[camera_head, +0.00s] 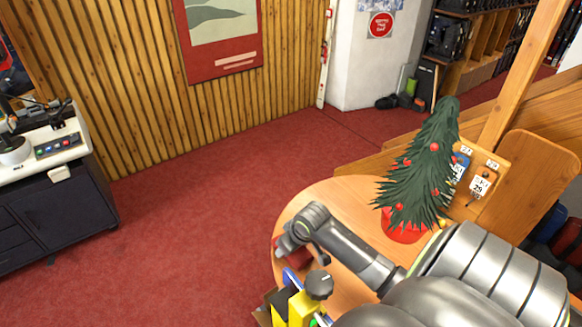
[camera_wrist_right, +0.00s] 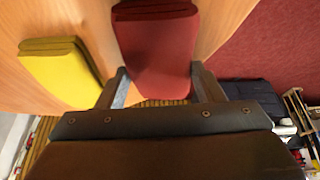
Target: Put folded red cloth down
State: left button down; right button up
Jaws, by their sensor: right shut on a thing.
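The folded red cloth (camera_wrist_right: 155,45) is between the two fingers of my right gripper (camera_wrist_right: 160,75) in the right wrist view, and the gripper is shut on it. In the head view the right gripper (camera_head: 287,247) is over the left edge of the round wooden table (camera_head: 335,192). A small part of the red cloth (camera_head: 298,258) shows there, mostly hidden by my wrist. I cannot tell whether the cloth touches the tabletop. My left gripper is not in view.
A folded yellow cloth (camera_wrist_right: 62,75) lies beside the red one in the wrist view. A small Christmas tree in a red pot (camera_head: 404,226) stands on the table's right. A yellow device with a black knob (camera_head: 319,285) is near the front.

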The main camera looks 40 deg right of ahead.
jog(key=shift+f, duration=0.2)
jog(key=o, duration=0.9)
jog(key=shift+r, duration=0.15)
jog(key=b+v, duration=0.2)
jog(key=v, duration=0.3)
jog(key=shift+a+r, duration=0.1)
jog(key=shift+r, duration=0.15)
jog(key=shift+b+v, duration=0.3)
jog(key=shift+v, duration=5.6)
jog(key=shift+a+f, duration=0.1)
jog(key=shift+f, duration=0.05)
